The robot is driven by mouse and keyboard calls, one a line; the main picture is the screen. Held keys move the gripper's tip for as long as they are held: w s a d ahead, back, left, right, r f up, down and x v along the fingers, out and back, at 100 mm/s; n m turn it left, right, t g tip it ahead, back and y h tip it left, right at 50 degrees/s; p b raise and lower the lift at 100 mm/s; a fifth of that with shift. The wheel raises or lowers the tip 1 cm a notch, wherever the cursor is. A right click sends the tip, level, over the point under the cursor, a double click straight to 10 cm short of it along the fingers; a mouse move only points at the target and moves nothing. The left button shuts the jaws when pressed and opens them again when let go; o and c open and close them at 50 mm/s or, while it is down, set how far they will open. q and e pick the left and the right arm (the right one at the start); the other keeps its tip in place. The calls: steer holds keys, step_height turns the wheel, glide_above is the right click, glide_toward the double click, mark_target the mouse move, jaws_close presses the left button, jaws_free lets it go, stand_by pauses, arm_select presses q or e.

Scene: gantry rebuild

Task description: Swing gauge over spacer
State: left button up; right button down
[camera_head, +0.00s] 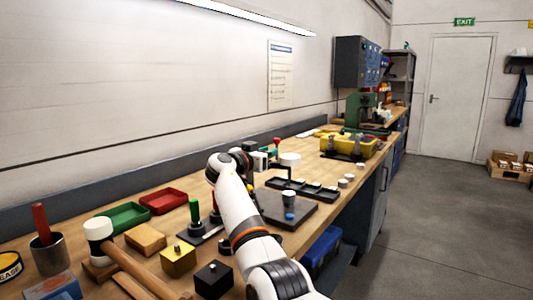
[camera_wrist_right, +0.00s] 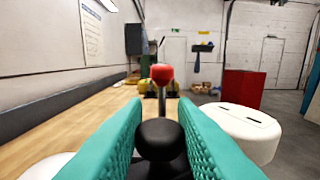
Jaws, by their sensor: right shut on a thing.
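My right gripper (camera_head: 264,153) is above the bench at the far end of my arm. In the right wrist view its teal fingers (camera_wrist_right: 160,140) are closed around a black knob (camera_wrist_right: 160,138). A white round body, which looks like the gauge (camera_head: 290,159), is right of the gripper; it also shows in the right wrist view (camera_wrist_right: 236,128). A thin dark stem shows below it. A small dark and blue cylinder, perhaps the spacer (camera_head: 289,198), stands below on a dark plate (camera_head: 305,214). A red-topped post (camera_wrist_right: 162,74) rises beyond the knob. My left gripper is out of view.
A dark tray (camera_head: 273,183) with several pale discs lies beyond the plate. A yellow bin (camera_head: 372,148) is further back. Green (camera_head: 122,228) and red (camera_head: 163,212) trays, a mallet (camera_head: 98,231) and blocks crowd the near left.

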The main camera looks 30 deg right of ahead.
steer(key=c, duration=1.5)
jaws_free()
steer(key=shift+a, duration=0.1)
